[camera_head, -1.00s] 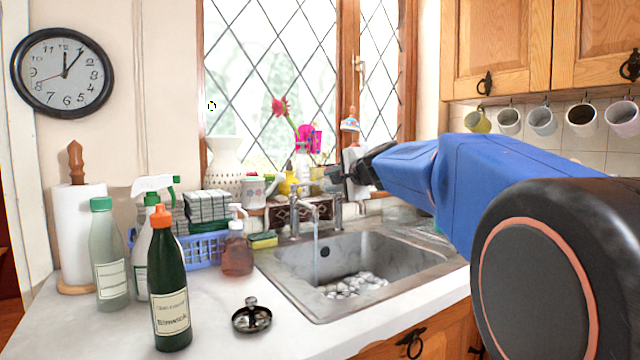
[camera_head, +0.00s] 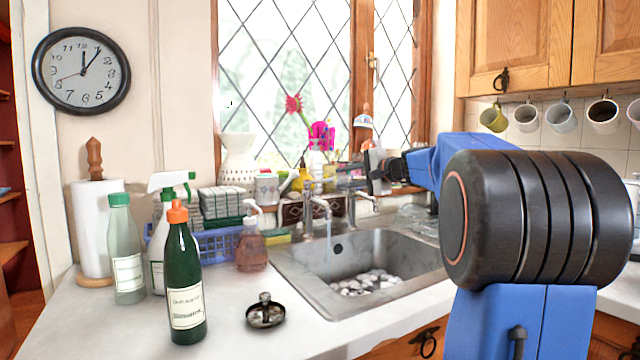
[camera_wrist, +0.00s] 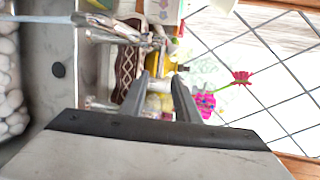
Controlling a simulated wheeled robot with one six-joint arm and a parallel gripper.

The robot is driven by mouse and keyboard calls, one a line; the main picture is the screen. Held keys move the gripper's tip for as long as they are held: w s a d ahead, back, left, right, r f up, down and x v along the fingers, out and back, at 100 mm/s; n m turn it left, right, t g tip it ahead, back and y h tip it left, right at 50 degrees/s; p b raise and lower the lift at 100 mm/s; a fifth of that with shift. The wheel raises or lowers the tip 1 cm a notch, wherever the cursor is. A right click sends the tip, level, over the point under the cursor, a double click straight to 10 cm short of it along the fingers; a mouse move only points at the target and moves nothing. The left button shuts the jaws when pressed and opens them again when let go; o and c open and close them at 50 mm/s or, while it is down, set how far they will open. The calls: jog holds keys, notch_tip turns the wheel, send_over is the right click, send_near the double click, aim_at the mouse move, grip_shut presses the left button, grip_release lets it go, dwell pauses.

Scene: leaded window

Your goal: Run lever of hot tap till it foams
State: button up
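Two chrome taps stand behind the steel sink (camera_head: 290,262), a left tap (camera_head: 309,205) and a right tap (camera_head: 352,207). I cannot tell which is hot. A thin water stream (camera_head: 328,245) falls from the left tap's spout; it also shows in the wrist view (camera_wrist: 35,18). A heap of whitish rounded lumps (camera_head: 367,283) lies on the sink floor; I cannot tell if it is foam. It also shows in the wrist view (camera_wrist: 10,100). My gripper (camera_head: 372,172) is above and right of the right tap. In the wrist view its fingers (camera_wrist: 166,82) are apart and empty, beside the taps.
A soap bottle (camera_head: 251,247), a sponge (camera_head: 277,237) and a blue basket (camera_head: 215,244) stand left of the sink. Tall bottles (camera_head: 184,280) and a small metal dish (camera_head: 265,313) are on the counter. A vase (camera_head: 238,160) and flowers (camera_head: 322,135) stand by the window.

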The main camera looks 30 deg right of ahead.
aim_at(326, 181)
jog(key=x, duration=1.1)
jog(key=shift+w+a, duration=0.1)
jog(key=shift+w, duration=0.3)
grip_shut()
